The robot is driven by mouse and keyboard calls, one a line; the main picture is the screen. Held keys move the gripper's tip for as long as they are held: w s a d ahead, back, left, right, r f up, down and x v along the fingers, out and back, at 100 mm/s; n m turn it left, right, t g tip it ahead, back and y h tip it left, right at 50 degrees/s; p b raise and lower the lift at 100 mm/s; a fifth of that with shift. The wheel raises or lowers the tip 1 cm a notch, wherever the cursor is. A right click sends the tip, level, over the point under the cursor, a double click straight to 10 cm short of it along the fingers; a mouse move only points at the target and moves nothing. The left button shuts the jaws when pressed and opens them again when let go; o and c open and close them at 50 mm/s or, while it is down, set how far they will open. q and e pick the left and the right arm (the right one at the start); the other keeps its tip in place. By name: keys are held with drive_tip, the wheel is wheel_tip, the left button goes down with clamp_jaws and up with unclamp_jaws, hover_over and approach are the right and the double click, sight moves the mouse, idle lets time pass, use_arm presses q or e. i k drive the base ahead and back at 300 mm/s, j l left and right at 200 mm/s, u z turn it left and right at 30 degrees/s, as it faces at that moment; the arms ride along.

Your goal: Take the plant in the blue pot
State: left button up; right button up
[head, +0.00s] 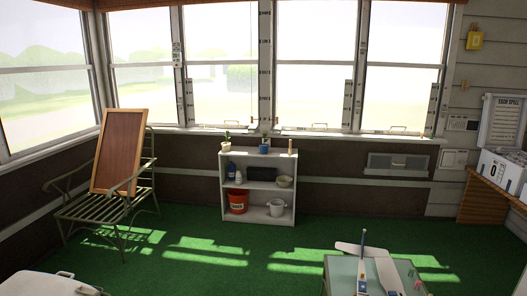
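The blue pot (263,149) stands upright on the top of a small white shelf unit (286,190) below the windows. A small plant (264,140) shows faintly above it against the window sill. A pale pot (227,147) with another small green plant stands on the same top, to the left. Neither of my grippers is in view.
A green metal chair (105,207) holding a framed board (118,152) stands left. A low table (342,275) with a white model plane (366,270) stands front right. A wooden stand (482,201) is far right. Green carpet (190,235) before the shelf is clear.

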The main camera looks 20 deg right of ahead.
sight(264, 147)
drive_tip(key=i+j, duration=0.55)
drive_tip(key=i, duration=0.15)
drive_tip(key=i+z, duration=0.25)
drive_tip(key=i, duration=0.3)
drive_tip(key=i+j+z, duration=0.15)
drive_tip(key=i+z, duration=0.15)
drive_tip(key=i, duration=0.25)
drive_tip(key=i+j+z, duration=0.25)
drive_tip(key=i, duration=1.15)
drive_tip(key=i+l+u, duration=0.15)
drive_tip(key=i, duration=0.7)
